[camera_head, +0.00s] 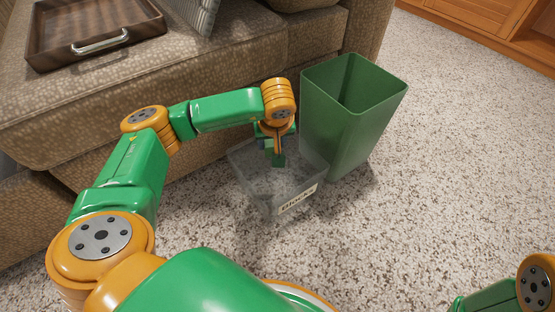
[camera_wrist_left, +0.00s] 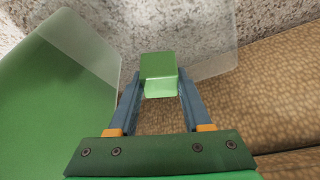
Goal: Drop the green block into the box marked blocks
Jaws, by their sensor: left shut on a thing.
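The green block (camera_head: 278,160) is held at the tips of my left gripper (camera_head: 276,150), over the clear box marked "Blocks" (camera_head: 297,200). In the left wrist view the green block (camera_wrist_left: 158,74) sits between the two fingers of my left gripper (camera_wrist_left: 158,85), which touch its sides. The box is see-through and stands on the carpet. A clear wall (camera_wrist_left: 215,50) of it shows beyond the block in the left wrist view. I cannot tell whether the block is above the rim or below it. My right gripper is not in view; only part of my right arm shows at the lower right.
A tall green bin (camera_head: 345,125) stands right beside the box; it also shows in the left wrist view (camera_wrist_left: 45,100). A brown sofa (camera_head: 230,60) is behind the box, with a wooden tray (camera_head: 90,30) on its seat. The carpet (camera_head: 430,150) to the right is clear.

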